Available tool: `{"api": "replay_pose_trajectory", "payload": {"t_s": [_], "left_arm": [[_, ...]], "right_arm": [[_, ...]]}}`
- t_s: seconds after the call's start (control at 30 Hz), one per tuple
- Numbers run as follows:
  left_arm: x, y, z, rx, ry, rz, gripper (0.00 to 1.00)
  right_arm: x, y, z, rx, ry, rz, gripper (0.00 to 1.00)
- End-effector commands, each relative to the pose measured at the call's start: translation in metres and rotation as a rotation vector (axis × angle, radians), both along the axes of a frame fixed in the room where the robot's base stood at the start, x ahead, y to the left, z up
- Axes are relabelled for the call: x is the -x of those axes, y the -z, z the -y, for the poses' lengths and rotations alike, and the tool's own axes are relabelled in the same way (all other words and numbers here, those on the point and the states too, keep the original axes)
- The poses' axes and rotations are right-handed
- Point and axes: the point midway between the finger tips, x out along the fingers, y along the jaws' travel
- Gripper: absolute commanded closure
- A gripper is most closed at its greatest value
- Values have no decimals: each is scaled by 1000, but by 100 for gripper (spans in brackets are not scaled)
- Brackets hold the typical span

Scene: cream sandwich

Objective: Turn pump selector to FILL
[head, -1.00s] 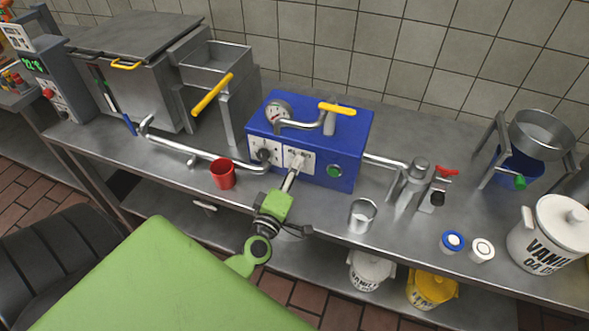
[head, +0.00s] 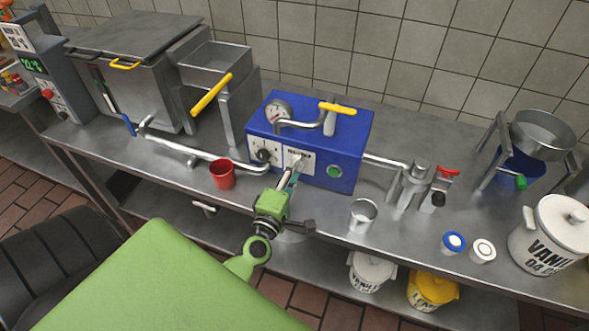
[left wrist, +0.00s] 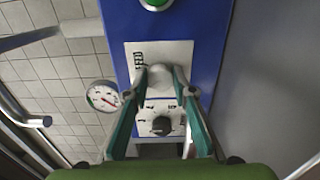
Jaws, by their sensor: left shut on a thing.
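The blue pump box (head: 345,150) stands on the steel bench, with two white dial plates on its front. My left gripper (head: 295,172) reaches the right-hand plate (head: 308,160) and is shut on the pale grey selector knob (left wrist: 180,78) there. In the left wrist view the teal fingers lie on either side of the knob. My right gripper is not in view.
A black knob (left wrist: 161,126) sits on the neighbouring plate. A red cup (head: 222,175) stands to the left and a steel cup (head: 362,216) to the right on the bench. A steel pipe (head: 190,153) runs left of the box. A green button (head: 334,171) is right of the plate.

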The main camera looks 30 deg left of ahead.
Motion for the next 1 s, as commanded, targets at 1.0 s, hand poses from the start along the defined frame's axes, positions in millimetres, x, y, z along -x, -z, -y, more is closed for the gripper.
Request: {"api": "replay_pose_trajectory", "payload": {"t_s": [1.0], "left_arm": [[80, 2, 19, 0, 2, -6, 59]], "right_arm": [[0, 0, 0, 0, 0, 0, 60]]}}
